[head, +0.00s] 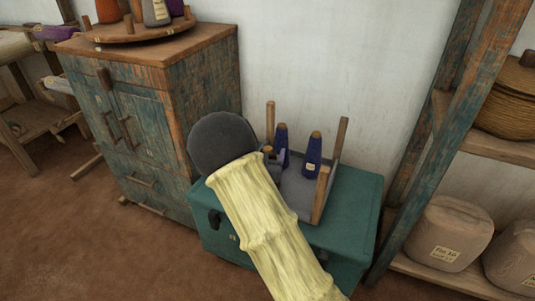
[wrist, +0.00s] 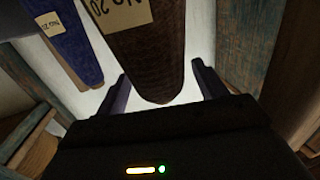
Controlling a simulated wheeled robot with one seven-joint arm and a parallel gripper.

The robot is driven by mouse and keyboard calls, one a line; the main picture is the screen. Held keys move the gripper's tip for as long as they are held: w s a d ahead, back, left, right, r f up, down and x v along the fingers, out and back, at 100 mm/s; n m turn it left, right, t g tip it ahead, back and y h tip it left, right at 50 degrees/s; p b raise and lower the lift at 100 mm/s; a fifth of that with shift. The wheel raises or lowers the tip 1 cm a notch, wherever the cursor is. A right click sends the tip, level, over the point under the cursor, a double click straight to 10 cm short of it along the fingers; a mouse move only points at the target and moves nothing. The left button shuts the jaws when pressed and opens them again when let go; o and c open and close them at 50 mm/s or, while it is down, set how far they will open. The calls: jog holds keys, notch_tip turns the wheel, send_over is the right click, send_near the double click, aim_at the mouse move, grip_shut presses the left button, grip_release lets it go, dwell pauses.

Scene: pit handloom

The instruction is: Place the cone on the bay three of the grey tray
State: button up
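The grey tray (head: 296,192) sits on a teal chest, with wooden posts at its corners. Two dark blue cones with brown tips, one (head: 282,146) and another (head: 312,156), stand upright in it. My gripper (head: 275,156) is at the tray's left side, partly hidden by my arm. A small brown tip shows beside it; the rest there is hidden. In the wrist view, a dark brown-looking cone (wrist: 150,62) with a "No 20" label lies between my open fingers (wrist: 160,88), with gaps on both sides. A blue cone (wrist: 72,55) with a label stands to its left.
The teal chest (head: 345,215) stands against the white wall. A worn blue wooden cabinet (head: 205,85) is on its left, with a round wooden cone stand (head: 130,34) on top.

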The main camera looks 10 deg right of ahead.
jog(key=shift+r, duration=0.1)
jog(key=p+v, duration=0.3)
jog(key=v, duration=0.9)
